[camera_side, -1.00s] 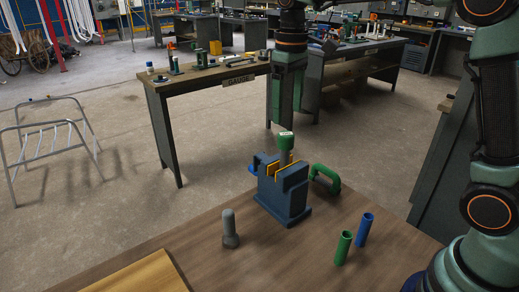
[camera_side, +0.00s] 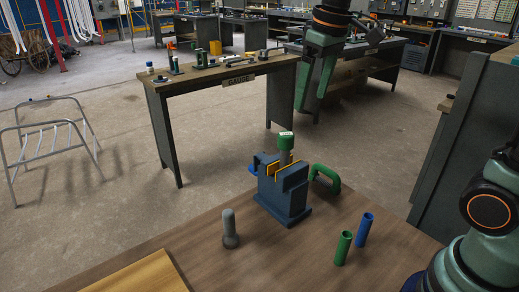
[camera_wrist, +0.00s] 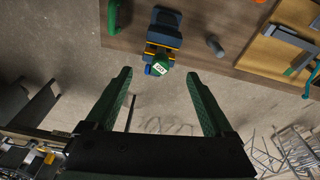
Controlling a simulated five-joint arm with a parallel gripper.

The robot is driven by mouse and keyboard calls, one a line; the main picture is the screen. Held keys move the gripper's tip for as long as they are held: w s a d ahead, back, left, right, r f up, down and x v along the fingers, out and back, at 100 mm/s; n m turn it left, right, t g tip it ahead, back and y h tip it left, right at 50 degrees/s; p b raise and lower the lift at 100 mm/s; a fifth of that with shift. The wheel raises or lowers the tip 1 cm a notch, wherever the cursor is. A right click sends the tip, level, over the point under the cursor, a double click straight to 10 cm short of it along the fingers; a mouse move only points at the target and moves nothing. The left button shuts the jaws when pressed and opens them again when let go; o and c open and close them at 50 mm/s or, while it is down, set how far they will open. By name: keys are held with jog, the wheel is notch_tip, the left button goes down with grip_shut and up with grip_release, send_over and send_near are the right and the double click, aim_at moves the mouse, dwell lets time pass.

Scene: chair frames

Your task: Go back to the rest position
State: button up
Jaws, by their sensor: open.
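My gripper (camera_side: 312,100) is open and empty, its two fingers spread wide in the wrist view (camera_wrist: 158,75). It hangs above and beyond the blue vise (camera_side: 283,198), clear of it. The vise, also in the wrist view (camera_wrist: 164,30), stands on the wooden table (camera_side: 190,242) with yellow jaw faces. A green-capped tool (camera_side: 286,142) with a white label stands upright between the jaws. In the wrist view its labelled cap (camera_wrist: 161,69) shows between my fingers, well below them and not touching.
A yellowish tray (camera_side: 140,275) lies front left. The air around my gripper looks clear.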

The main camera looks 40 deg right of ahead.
jog(key=s+d+f+m+t, duration=0.1)
jog(key=s+f+t, duration=0.2)
jog(key=s+f, duration=0.4)
jog(key=shift+s+m, duration=0.4)
jog(key=shift+s, duration=0.75)
